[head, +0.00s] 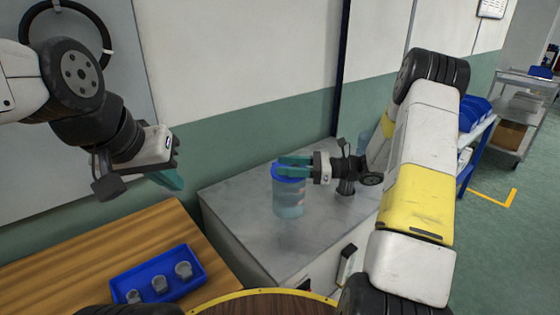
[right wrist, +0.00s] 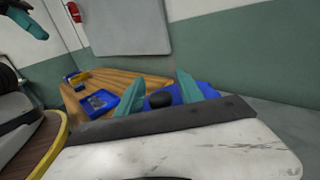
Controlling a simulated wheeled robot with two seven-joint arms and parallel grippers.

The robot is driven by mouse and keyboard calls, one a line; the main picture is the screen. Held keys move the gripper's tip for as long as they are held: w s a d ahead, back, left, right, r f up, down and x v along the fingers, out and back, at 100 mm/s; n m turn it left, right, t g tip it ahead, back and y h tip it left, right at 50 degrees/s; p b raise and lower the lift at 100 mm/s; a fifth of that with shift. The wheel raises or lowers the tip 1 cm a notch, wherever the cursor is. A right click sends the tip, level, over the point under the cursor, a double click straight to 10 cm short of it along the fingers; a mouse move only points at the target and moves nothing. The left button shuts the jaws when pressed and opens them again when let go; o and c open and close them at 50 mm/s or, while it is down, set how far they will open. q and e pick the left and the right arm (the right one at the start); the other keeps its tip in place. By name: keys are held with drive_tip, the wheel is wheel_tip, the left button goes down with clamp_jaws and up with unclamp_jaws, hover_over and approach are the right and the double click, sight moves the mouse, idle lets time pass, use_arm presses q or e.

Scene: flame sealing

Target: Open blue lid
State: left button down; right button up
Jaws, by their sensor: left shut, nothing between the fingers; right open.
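The blue lid (head: 287,180) sits on a clear bluish container (head: 289,203), which stands upright on the grey cabinet top. My right gripper (head: 282,166) is at the lid, its teal fingers open and reaching in from the right. In the right wrist view the lid (right wrist: 207,91) has a dark round knob (right wrist: 160,99) between the two spread fingers. I cannot tell whether the fingers touch the lid. My left gripper (head: 178,180) is shut and empty, above the wooden table at the left, well apart from the container.
The grey cabinet top (head: 240,210) is mostly clear around the container. A blue tray (head: 196,256) with several small cups lies on the wooden table (head: 110,243). A wall stands close behind. A shelf with blue bins (head: 474,112) is at the right.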

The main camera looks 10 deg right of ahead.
drive_tip(key=shift+a, duration=0.15)
clamp_jaws()
idle(1.4)
